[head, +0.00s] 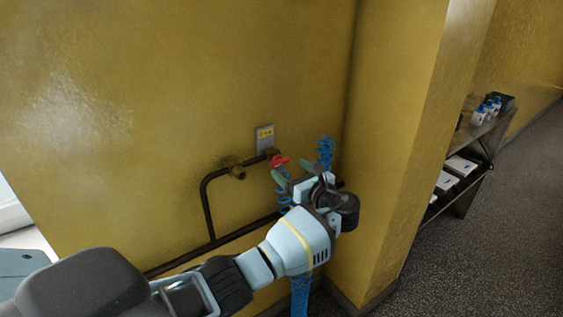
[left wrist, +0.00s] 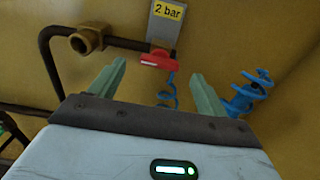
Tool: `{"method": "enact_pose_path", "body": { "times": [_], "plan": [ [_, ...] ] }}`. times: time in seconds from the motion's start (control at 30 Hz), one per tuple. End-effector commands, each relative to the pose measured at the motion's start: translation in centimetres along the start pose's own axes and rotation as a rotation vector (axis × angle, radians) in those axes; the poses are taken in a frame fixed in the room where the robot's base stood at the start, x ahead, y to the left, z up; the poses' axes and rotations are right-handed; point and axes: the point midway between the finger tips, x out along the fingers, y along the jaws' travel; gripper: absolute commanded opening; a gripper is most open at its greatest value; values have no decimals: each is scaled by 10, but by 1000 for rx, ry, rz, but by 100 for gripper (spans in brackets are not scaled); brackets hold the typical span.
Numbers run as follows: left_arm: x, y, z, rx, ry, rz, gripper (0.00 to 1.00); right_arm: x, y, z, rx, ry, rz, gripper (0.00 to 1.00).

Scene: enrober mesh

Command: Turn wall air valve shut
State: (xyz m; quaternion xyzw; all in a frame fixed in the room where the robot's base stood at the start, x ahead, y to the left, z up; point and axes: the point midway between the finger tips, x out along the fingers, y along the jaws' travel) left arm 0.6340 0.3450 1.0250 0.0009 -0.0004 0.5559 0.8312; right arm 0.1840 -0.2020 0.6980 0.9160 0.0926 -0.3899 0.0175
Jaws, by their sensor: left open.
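The air valve's red handle (head: 280,161) sits at the end of a dark pipe on the yellow wall, below a small grey plate. In the left wrist view the red handle (left wrist: 160,59) lies just beyond and between my fingertips, under a plate marked "2 bar" (left wrist: 166,14). My left gripper (head: 294,178) is open and empty, with its two pale green fingers apart, close to the handle. It also shows in the left wrist view (left wrist: 155,76). I see no contact with the handle. My right gripper is not in view.
A blue coiled hose (head: 325,152) hangs beside the valve and behind my gripper. A brass fitting (head: 233,167) is on the pipe to the left. A wall corner juts out at right, with a shelf (head: 471,135) of bottles and boxes beyond.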

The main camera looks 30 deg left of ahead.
Motion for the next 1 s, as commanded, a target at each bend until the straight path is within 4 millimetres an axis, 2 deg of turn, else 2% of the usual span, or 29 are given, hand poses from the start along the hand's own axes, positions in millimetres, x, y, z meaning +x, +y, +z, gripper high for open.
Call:
{"method": "enact_pose_path", "body": {
  "times": [0.2, 0.4, 0.77, 0.83, 1.0],
  "plan": [
    [35, 1, -2, 2, 0, 2, 76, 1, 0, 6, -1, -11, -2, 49],
    [56, 0, -2, 1, 2, 1, 76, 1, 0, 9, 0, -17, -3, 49],
    [63, 0, 0, -1, 2, -1, 76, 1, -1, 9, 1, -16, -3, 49],
    [63, 0, 0, -1, 2, -1, 71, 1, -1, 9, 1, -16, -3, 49],
    [63, 0, -1, -1, 2, -1, 49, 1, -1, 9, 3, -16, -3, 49]
  ]
}}
